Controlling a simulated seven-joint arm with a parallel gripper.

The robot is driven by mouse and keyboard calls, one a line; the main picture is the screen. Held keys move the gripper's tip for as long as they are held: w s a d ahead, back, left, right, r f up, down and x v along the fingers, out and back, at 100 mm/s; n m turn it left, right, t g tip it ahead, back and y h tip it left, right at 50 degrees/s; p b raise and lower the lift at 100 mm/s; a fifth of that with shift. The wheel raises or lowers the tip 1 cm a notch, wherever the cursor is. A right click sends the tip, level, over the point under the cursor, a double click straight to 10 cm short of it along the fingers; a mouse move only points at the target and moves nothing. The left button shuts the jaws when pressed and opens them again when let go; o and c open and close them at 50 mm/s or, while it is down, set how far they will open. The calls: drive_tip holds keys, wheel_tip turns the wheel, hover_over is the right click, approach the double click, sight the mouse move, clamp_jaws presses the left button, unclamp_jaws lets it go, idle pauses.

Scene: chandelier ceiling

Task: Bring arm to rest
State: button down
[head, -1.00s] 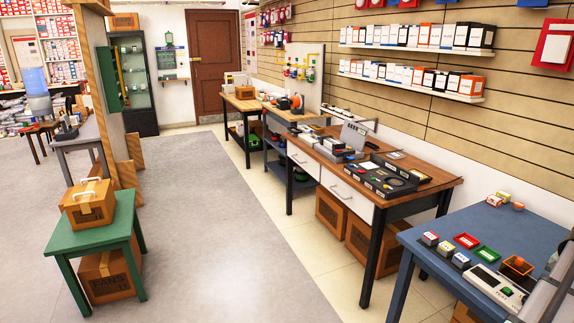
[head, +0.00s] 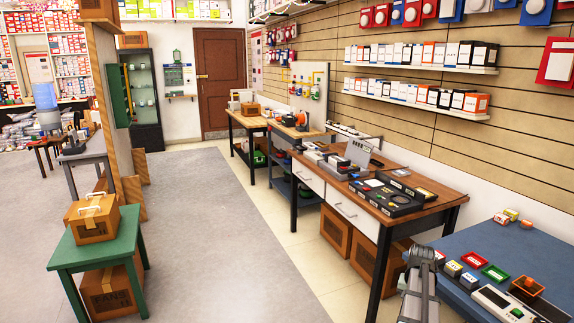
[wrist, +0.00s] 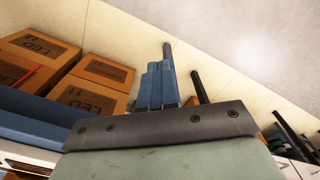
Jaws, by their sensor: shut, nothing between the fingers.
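My gripper (wrist: 160,85) shows in the wrist view as narrow bluish fingers set close together beyond a dark grey plate with screws. It is shut, with nothing seen between the fingers. It points over the floor, with brown cartons to its left in that view. In the head view, a grey part of my arm (head: 421,285) rises at the lower right, in front of the blue table's left edge. I cannot tell the fingertips apart there.
The blue table (head: 470,250) at the lower right holds small boxes, red and green trays and a pale device. The wooden workbench (head: 420,213) stands behind it. A green stool (head: 100,248) with a carton (head: 92,220) is at left. The grey floor (head: 215,235) between is clear.

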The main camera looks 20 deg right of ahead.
drive_tip(key=w+a+f+n, duration=0.2)
drive_tip(key=w+a+f, duration=0.1)
drive_tip(key=a, duration=0.5)
drive_tip(key=w+a+f+n, duration=0.2)
drive_tip(key=w+a+f, duration=0.1)
drive_tip(key=a, duration=0.6)
drive_tip(key=w+a+f+n, duration=0.1)
drive_tip(key=w+a+f, duration=0.2)
drive_tip(key=a, duration=0.5)
drive_tip(key=s+a+f+n, duration=0.1)
drive_tip(key=a+f+n, duration=0.2)
drive_tip(key=a, duration=0.9)
drive_tip(key=s+a+f+n, duration=0.2)
drive_tip(key=a+f+n, duration=0.1)
drive_tip(key=a, duration=0.8)
drive_tip(key=s+f+g, duration=0.3)
drive_tip(key=s+f, duration=0.7)
drive_tip(key=s, duration=0.5)
drive_tip(key=s+f+g, duration=0.3)
drive_tip(key=s+f, duration=0.7)
drive_tip(key=s, duration=0.4)
drive_tip(key=shift+s+a+f+g, duration=0.15)
drive_tip(key=shift+s+f+g, duration=0.15)
drive_tip(key=shift+s+g, duration=0.1)
drive_tip(key=c, duration=1.8)
unclamp_jaws()
